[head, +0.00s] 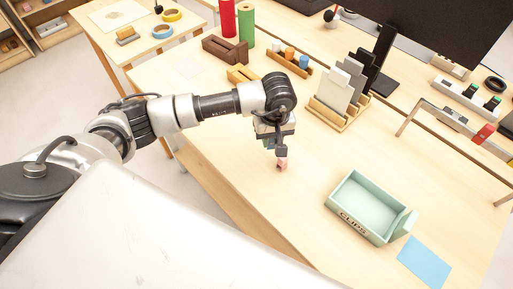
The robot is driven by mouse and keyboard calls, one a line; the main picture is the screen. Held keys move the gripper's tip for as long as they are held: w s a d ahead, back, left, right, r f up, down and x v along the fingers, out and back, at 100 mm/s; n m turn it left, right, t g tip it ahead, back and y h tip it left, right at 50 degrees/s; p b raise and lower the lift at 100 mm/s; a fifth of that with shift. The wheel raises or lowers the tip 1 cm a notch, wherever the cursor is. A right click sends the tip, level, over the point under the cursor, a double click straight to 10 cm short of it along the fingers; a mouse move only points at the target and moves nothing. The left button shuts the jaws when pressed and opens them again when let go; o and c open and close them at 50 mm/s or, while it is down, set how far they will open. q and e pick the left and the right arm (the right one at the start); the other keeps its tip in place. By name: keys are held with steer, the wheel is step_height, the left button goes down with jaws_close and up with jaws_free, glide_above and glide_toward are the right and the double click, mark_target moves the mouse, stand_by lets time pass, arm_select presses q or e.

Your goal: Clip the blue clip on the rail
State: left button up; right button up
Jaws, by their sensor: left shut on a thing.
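My left gripper (280,152) points down over the light wood table (215,120), left of the CLIPS bin. It is shut on a small pinkish thing (282,164) that shows below the fingertips; I cannot tell whether it is clear of the table top. A raised rail (466,131) on thin legs stands at the right, bearing a red clip (484,133) and a grey piece (455,114). The pale green bin (371,206) marked CLIPS looks empty inside. I see no clearly blue clip. My right gripper is out of view.
A blue sheet (425,262) lies by the bin. A wooden rack with grey cards (336,90) stands behind, with a monitor (440,30) beyond. Red (228,18) and green rolls (246,25) and a brown block (225,49) stand at the back. The table between gripper and bin is clear.

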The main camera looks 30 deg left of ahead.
arm_select(q)
steer(key=shift+w+d+r+n+b, duration=1.05)
steer(key=shift+w+r+n+b, duration=0.85)
steer(key=shift+w+r+n, duration=1.9)
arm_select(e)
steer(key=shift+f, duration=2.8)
arm_select(q)
steer(key=shift+m, duration=0.5)
steer(key=s+a+f+p, duration=0.1)
steer(key=s+a+f, duration=0.1)
steer(key=f, duration=0.1)
steer(key=s+a+f+p, duration=0.1)
steer(key=s+a+f, duration=0.1)
steer(key=a, duration=0.1)
steer(key=s+a+f+p, duration=0.1)
steer(key=s+a+f, duration=0.1)
steer(key=f, duration=0.1)
steer(key=shift+a+f, duration=0.3)
steer(key=shift+a, duration=0.05)
steer(key=shift+s+a+f, duration=0.1)
steer(key=shift+s+f, duration=0.1)
steer(key=shift+f, duration=0.2)
step_height(320, 180, down, 3)
steer(key=shift+f+p, duration=0.1)
steer(key=shift+p, duration=0.45)
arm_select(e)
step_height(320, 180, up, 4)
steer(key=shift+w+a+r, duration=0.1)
